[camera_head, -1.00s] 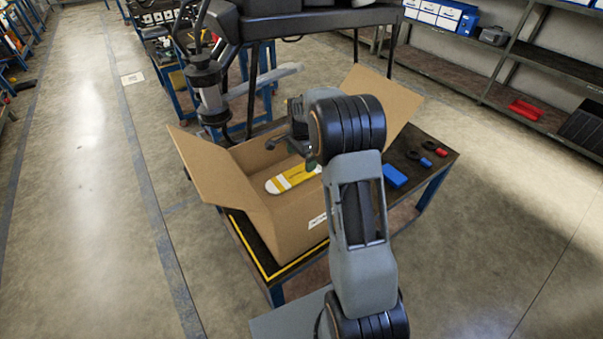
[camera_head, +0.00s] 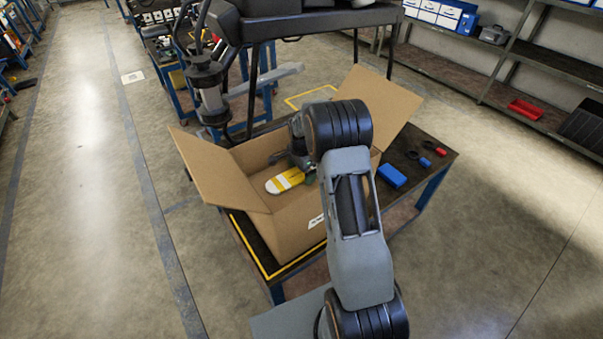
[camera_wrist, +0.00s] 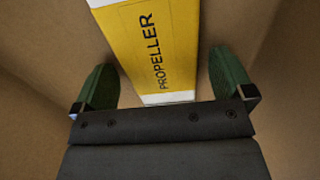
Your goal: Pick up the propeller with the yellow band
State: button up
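The propeller with the yellow band (camera_head: 285,181) lies inside the open cardboard box (camera_head: 234,187). It is white with a yellow middle. In the wrist view the propeller (camera_wrist: 157,50) shows the word PROPELLER on its yellow band and runs from the top edge down to between my fingers. My gripper (camera_wrist: 174,82) is open, with one green finger on each side of the propeller and a gap on both sides. In the head view my arm reaches down into the box and hides the propeller's right part.
The box stands on a dark table (camera_head: 420,143) with a yellow edge line. Its flaps stand out to the left and the upper right. Blue (camera_head: 391,176) and red (camera_head: 441,152) small items lie right of the box. A large dark machine stands behind it.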

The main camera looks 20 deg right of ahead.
jog(key=c, duration=0.9)
